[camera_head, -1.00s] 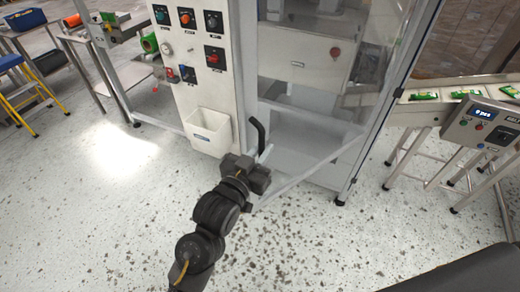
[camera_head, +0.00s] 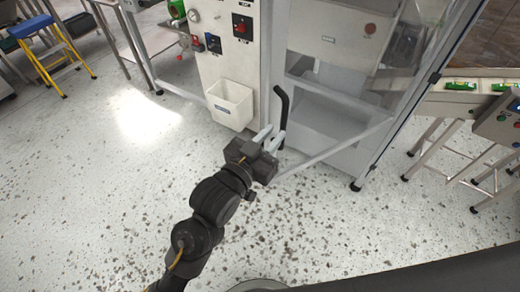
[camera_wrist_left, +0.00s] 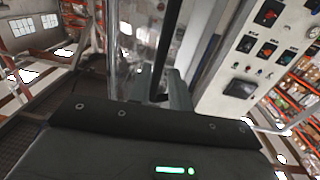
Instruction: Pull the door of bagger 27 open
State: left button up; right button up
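The bagger's door is a clear panel with a pale frame; its lower rail (camera_head: 335,148) slants outward from the right post, so it appears ajar. The black bar handle (camera_head: 283,100) stands upright at the door's left side. My left gripper (camera_head: 270,138) is at the handle's lower end, its two pale fingers apart. In the left wrist view, the dark handle (camera_wrist_left: 171,40) runs down between the fingers of my left gripper (camera_wrist_left: 160,88); a gap seems to show, and contact cannot be told. My right gripper is out of view.
A control panel (camera_head: 212,20) with knobs and a white bin (camera_head: 230,104) are left of the door. A conveyor (camera_head: 465,100) with green packs stands at the right. A blue and yellow step stool (camera_head: 42,45) is far left. The speckled floor in front is clear.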

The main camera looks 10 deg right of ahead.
pick_arm(q)
jog(key=shift+b+v, duration=0.55)
jog(key=shift+v, duration=2.15)
